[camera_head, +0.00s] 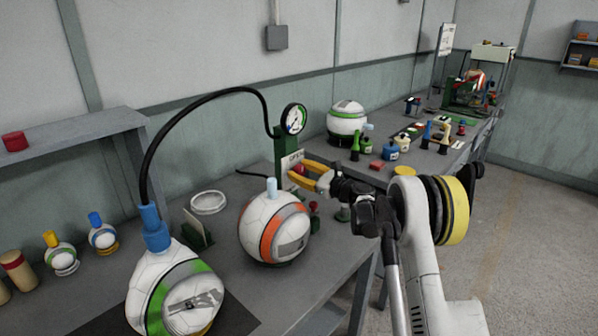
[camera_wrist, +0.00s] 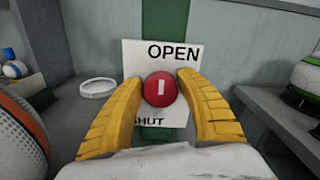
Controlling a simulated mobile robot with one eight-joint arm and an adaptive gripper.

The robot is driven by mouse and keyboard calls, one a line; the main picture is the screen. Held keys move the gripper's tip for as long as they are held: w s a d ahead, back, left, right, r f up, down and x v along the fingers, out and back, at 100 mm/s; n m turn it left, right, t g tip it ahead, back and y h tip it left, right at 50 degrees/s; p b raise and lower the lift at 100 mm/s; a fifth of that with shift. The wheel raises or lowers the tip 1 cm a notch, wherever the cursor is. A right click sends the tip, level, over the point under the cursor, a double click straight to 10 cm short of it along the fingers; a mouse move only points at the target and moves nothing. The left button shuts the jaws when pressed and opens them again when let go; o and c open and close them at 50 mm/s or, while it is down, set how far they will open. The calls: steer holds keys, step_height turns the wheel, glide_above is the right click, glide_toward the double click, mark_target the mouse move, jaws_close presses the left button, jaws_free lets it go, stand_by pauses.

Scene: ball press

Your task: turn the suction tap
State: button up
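The suction tap is a round red knob (camera_wrist: 160,89) with a short, nearly upright white mark. It sits on a white plate (camera_wrist: 138,58) that reads OPEN above and SHUT below, with the S hidden by a finger. In the head view the knob (camera_head: 299,170) is on the green gauge post (camera_head: 283,150). My gripper (camera_wrist: 160,86) has its two yellow fingers on either side of the knob, tips close to its edges. I cannot tell whether they press on it. My gripper also shows in the head view (camera_head: 302,174), reaching in from the right.
A black hose (camera_head: 192,98) runs from the gauge (camera_head: 294,119) to the blue-necked ball (camera_head: 172,290). An orange-striped ball (camera_head: 272,228) stands just below left of my gripper. A white ring (camera_head: 208,202) lies behind. Several bottles and a green-banded ball (camera_head: 346,120) stand on the farther bench.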

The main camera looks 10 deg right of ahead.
steer(key=c, duration=0.6)
steer(key=shift+n, duration=0.3)
steer(key=n, duration=0.3)
steer(key=shift+n+p, duration=0.3)
steer(key=shift+p, duration=0.05)
steer(key=n, duration=0.3)
steer(key=shift+n, duration=0.3)
steer(key=n, duration=0.5)
steer(key=shift+a+p, duration=0.1)
steer(key=shift+p, duration=0.25)
steer(key=n, duration=0.5)
steer(key=shift+f, duration=0.15)
